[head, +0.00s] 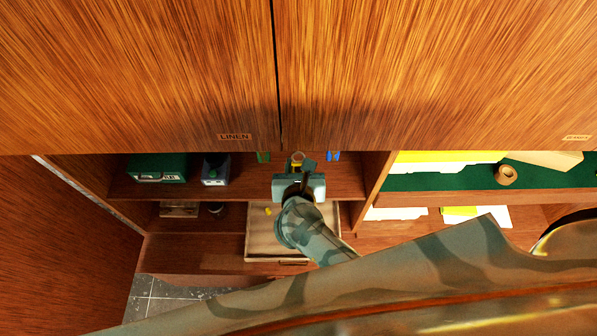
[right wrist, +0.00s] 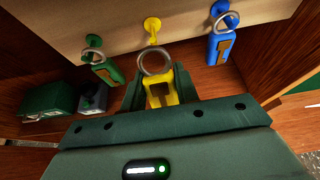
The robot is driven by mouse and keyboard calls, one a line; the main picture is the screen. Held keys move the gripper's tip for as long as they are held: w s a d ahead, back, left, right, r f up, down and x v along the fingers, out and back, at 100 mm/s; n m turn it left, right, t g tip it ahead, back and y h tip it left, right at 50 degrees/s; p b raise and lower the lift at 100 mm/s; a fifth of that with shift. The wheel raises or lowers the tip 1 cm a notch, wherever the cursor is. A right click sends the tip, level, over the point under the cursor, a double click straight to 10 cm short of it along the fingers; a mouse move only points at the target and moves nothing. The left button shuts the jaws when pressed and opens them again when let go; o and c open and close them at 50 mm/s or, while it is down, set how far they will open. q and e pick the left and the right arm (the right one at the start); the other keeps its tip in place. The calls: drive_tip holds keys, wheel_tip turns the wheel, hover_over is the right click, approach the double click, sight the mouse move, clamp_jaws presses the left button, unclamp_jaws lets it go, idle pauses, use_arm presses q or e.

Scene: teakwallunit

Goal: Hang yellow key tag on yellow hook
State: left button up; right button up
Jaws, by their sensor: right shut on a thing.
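My right gripper (right wrist: 158,88) is shut on the yellow key tag (right wrist: 159,94), whose metal ring stands up past the fingertips. The yellow hook (right wrist: 152,28) is on the pale rail just above that ring in the right wrist view. The ring's top edge appears close under the hook's tip, with no overlap visible; I cannot tell the depth between them. In the head view my right gripper (head: 299,172) is at the open shelf under the upper cabinets, and the yellow hook is hidden there. My left gripper is not in view.
A green key tag (right wrist: 107,71) hangs on a green hook at left, and a blue key tag (right wrist: 221,45) on a blue hook at right. A dark green box (head: 158,167) stands on the shelf. An open drawer (head: 262,246) is below my right arm.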

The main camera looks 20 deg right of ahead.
drive_tip(key=shift+r+b+x, duration=0.15)
drive_tip(key=shift+b+x, duration=0.35)
drive_tip(key=shift+x, duration=0.75)
drive_tip(key=shift+r+b+x, duration=0.15)
drive_tip(key=shift+b+x, duration=0.35)
drive_tip(key=shift+x, duration=0.8)
drive_tip(key=shift+w, duration=0.15)
drive_tip(key=o, duration=1.1)
drive_tip(key=shift+c, duration=0.2)
